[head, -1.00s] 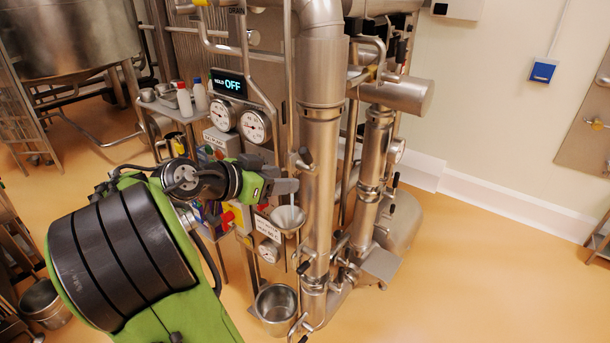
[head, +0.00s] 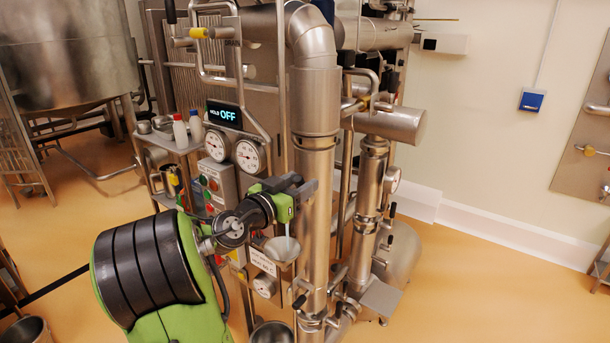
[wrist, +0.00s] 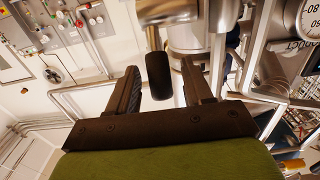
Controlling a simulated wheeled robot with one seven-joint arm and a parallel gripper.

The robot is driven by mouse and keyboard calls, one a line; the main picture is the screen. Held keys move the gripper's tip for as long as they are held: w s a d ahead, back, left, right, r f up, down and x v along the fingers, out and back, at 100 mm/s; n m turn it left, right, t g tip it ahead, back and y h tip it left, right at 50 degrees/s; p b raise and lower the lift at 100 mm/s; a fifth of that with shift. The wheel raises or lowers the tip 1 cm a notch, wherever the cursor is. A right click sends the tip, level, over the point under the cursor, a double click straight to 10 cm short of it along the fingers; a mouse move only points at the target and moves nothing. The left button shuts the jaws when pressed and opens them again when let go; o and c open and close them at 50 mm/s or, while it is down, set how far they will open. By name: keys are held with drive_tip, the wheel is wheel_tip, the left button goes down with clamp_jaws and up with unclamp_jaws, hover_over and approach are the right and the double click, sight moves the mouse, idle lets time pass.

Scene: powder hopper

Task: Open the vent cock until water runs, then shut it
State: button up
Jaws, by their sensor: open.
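My gripper (head: 298,190) is at the tall steel pipe (head: 318,150), above a steel funnel (head: 283,250). In the wrist view its two fingers (wrist: 160,80) are apart. The black lever grip of the vent cock (wrist: 157,78) stands between them, nearer the left finger, and I cannot tell whether they touch. A thin pale stream, which looks like water (head: 287,226), falls from below the gripper into the funnel. The cock's body and outlet are mostly hidden by the gripper in the head view.
Two round gauges (head: 248,155) and a display reading HOLD OFF (head: 225,115) sit left of the pipe. A steel bucket (head: 272,333) stands below the funnel. A second pipe (head: 370,185) with black levers is on the right.

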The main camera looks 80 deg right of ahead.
drive_tip(key=x, duration=0.2)
drive_tip(key=shift+s+d, duration=0.15)
drive_tip(key=shift+d, duration=0.15)
clamp_jaws()
